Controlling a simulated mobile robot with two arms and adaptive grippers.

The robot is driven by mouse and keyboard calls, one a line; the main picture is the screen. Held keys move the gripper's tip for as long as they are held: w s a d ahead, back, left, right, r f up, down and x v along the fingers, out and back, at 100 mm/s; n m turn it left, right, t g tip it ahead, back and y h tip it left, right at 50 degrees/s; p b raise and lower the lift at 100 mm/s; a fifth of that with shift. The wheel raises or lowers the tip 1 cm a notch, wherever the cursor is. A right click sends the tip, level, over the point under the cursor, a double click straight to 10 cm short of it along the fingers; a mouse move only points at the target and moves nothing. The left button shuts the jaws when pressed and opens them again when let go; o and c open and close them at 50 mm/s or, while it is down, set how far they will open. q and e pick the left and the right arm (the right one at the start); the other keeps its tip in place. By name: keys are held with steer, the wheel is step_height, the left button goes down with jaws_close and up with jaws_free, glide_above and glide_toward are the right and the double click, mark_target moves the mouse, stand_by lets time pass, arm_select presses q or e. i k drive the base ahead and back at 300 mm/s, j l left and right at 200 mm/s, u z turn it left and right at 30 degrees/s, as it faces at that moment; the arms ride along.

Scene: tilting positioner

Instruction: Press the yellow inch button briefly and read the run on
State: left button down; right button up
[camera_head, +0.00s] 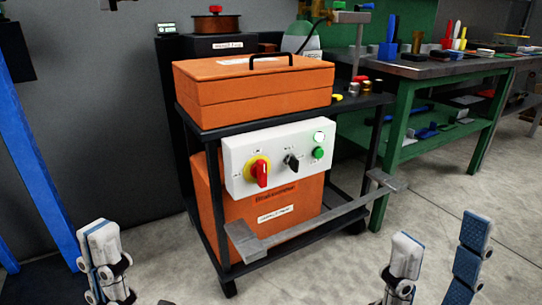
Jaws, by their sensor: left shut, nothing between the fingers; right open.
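I cannot make out a yellow inch button or a tilting positioner in this view. A white control panel (236,150) faces me on the front of a black cart. It carries a red rotary handle (262,175) on a yellow plate (252,164), a black selector knob (292,163), a green button (318,153) and a whitish round lamp or button (319,137). Its small labels are too small to read. My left gripper (99,230) is shut and empty at the lower left, apart from the panel. My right gripper (439,226) is open and empty at the lower right, apart from the cart.
An orange case (250,92) with a black handle lies on the cart (215,131). An orange box (290,222) stands beneath. A grey bar (320,218) runs across the cart's front. A green workbench (382,160) with tools stands at the right. Bare floor lies in front.

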mark_target(338, 97)
steer(key=i+l+u, duration=0.1)
steer(key=i+l, duration=0.35)
steer(key=l, duration=0.25)
steer(key=i+l+u, duration=0.15)
steer(key=l, duration=0.2)
steer(key=i+l+u, duration=0.1)
steer(key=i+l, duration=0.15)
steer(key=l, duration=0.15)
steer(key=i+l, duration=0.2)
steer(key=l, duration=0.2)
steer(key=i+l+u, duration=0.15)
steer(key=l, duration=0.25)
